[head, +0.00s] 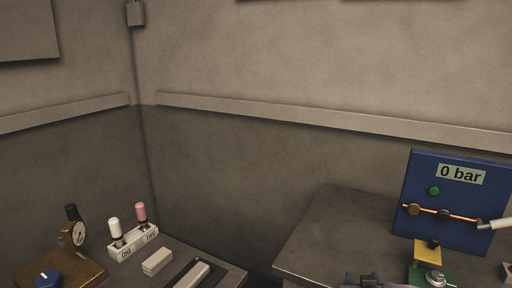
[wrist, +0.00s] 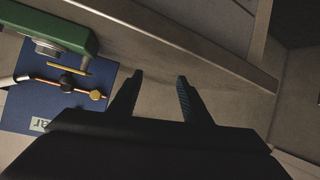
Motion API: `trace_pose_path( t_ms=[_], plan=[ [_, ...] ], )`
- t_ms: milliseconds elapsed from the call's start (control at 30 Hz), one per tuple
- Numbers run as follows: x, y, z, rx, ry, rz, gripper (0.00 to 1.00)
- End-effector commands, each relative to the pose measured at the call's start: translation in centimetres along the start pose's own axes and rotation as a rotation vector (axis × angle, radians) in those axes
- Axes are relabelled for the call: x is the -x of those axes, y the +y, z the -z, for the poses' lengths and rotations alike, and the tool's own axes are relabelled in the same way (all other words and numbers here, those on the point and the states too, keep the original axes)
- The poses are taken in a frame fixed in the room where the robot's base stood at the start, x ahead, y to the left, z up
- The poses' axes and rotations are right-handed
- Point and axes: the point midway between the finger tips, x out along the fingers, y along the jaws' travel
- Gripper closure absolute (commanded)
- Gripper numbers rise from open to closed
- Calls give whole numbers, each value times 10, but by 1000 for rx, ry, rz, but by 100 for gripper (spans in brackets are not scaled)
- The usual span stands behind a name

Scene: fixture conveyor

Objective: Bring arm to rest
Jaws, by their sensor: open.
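My gripper (wrist: 160,76) shows in the wrist view with its two dark fingers apart and nothing between them. Beyond the fingers are a dark tabletop edge and plain wall. I cannot make out my gripper for certain in the head view.
A blue panel (head: 411,181) reading "0 bar" stands on the right table (head: 320,225), with a copper pipe and a green-and-yellow fixture (head: 434,255) before it. It also shows in the wrist view (wrist: 30,105). The left table holds a gauge (head: 78,234), a "ONE/TWO" block (head: 133,243) and a blue knob (head: 47,279). A gap separates the tables.

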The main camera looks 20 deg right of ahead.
Motion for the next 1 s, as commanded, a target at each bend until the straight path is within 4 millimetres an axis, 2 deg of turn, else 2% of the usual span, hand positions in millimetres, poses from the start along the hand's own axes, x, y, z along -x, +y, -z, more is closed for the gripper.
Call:
trace_pose_path(
  t_ms=[33,167,200,267,300,433,600,800,833,900,1000],
  plan=[
    [4,-28,2,20,-40,46,56],
    [19,-84,-8,61,-155,141,56],
    [25,-101,-17,77,-196,174,56],
    [31,-128,-47,101,-285,223,56],
    [35,-142,-70,116,-349,249,56],
    [61,-178,-137,179,-558,324,56],
    [103,-202,-200,269,-786,384,56],
    [151,-210,-254,378,-1004,419,56],
    [159,-208,-250,386,-1021,419,56],
    [169,-203,-226,377,-1014,415,56],
    [178,-199,-208,376,-1014,415,56]
  ],
)
